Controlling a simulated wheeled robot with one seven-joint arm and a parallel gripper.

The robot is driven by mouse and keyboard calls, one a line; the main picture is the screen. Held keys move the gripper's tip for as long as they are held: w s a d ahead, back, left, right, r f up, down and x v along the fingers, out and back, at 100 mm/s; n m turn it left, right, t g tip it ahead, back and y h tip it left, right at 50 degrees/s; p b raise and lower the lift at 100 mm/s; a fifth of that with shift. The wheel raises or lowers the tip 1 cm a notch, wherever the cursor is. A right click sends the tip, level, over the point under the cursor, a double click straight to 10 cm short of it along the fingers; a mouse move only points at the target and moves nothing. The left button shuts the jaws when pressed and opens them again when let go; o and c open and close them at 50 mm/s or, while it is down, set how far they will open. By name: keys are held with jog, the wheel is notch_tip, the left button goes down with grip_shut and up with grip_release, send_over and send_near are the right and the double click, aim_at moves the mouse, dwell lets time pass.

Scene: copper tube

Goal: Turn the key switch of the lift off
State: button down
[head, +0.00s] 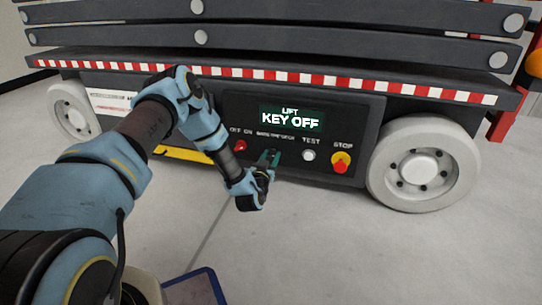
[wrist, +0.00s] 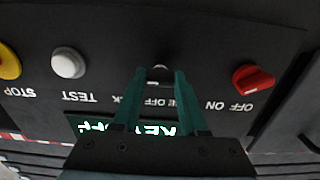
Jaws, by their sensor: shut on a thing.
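The lift's dark control panel (head: 235,105) carries a lit display (head: 291,119) that reads "LIFT KEY OFF". My gripper (head: 270,157) is at the panel, under the middle label, and hides the switch there in the head view. In the upside-down wrist view, my gripper (wrist: 160,76) has its two green fingers around a small metal key (wrist: 158,68) at the panel, shut on it. The key's label is partly covered by the fingers; "OFF" can be read. The key's exact angle is too small to tell.
A red ON/OFF knob (wrist: 253,78) and a white TEST button (wrist: 68,62) flank the key. A red STOP button on yellow (head: 341,162) is further right in the head view.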

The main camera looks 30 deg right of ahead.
dwell(0.4)
jog(key=shift+c, duration=2.2)
grip_release()
jog(key=shift+s+a, duration=0.1)
jog(key=p+v, duration=0.4)
jog(key=v, duration=0.6)
jog(key=shift+s+a, duration=0.2)
jog(key=shift+s, duration=0.05)
